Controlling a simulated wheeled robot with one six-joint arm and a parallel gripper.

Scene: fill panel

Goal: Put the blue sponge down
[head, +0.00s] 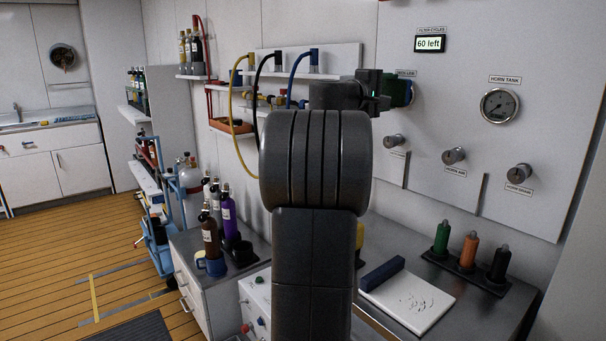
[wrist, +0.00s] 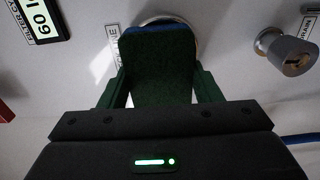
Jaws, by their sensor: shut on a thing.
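My gripper (head: 392,91) is raised in front of the white wall panel, below and left of the small display. In the wrist view its two fingers (wrist: 160,84) are shut on the sponge (wrist: 155,62), which shows a dark green rough face and a blue edge at its far end. The sponge is held up close to the panel, in front of a round rim that it mostly hides. Whether it touches the panel I cannot tell. In the head view my arm hides part of the panel and counter.
Below, the grey counter (head: 445,297) holds a white board (head: 420,305) with dark flecks and a dark blue block (head: 382,274) at its edge. A rack with green, orange and black bottles (head: 469,252) stands to the right. Panel knobs (head: 453,156) stick out nearby.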

